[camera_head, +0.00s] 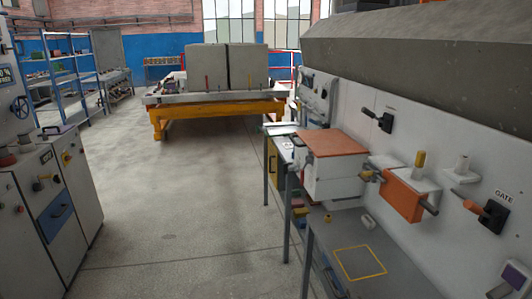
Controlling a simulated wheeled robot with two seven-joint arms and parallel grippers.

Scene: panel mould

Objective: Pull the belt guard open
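No part in view is clearly labelled as the belt guard, and I cannot tell which one it is. A white box with an orange top (335,143) stands against the right-hand panel, above a grey bench. To its right, an orange block (403,195) sits on a metal bar fixed to the panel, below a yellow-topped peg (419,161). Neither of my grippers shows in the head view.
The grey bench top (340,232) carries a yellow square outline. A lever marked GATE (493,212) is on the right panel. A control cabinet (58,200) stands at left. An orange-framed table (220,110) stands behind. The middle floor (180,210) is clear.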

